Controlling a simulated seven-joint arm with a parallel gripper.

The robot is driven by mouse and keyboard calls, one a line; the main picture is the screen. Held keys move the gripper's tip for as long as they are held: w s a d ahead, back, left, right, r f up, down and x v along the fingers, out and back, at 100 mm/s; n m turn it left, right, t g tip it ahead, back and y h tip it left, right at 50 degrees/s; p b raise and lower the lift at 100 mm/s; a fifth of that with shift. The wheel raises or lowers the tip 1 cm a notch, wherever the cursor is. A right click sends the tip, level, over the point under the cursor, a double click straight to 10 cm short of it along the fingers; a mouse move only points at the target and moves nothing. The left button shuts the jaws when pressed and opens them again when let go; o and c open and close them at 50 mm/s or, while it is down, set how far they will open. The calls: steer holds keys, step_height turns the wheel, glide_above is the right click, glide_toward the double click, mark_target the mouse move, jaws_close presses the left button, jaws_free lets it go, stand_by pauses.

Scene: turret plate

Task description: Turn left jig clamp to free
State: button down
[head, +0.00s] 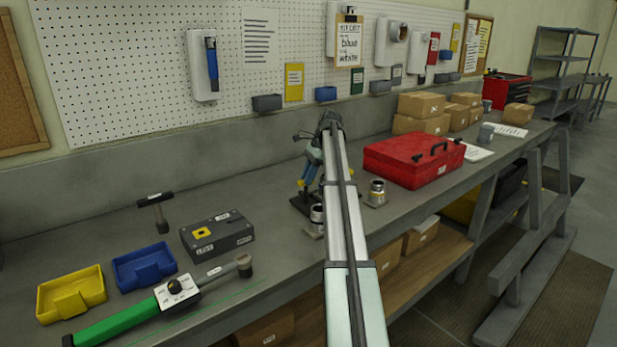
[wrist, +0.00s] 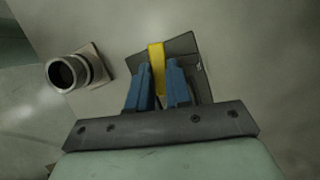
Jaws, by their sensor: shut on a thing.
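A yellow upright bar (wrist: 157,68) stands on a dark plate (wrist: 185,48) with a small, unreadable label. In the wrist view, the blue fingers of my gripper (wrist: 158,85) are on either side of the bar and shut on it. The lower part of the bar is hidden between the fingers. In the head view, my gripper (head: 308,182) is low over the same dark plate (head: 299,205), partly behind my own arm. I cannot read whether this bar is marked as the left jig clamp.
Metal cylinders on small square bases stand beside the plate, one left (head: 317,218) and one right (head: 377,192). A red toolbox (head: 412,162) is to the right. A dark labelled box (head: 220,238), blue tray (head: 144,265) and yellow tray (head: 72,294) are left. Bare bench lies behind.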

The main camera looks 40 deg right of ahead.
steer(key=shift+n, duration=0.4)
steer(key=c, duration=1)
jaws_free()
steer(key=shift+c, duration=0.2)
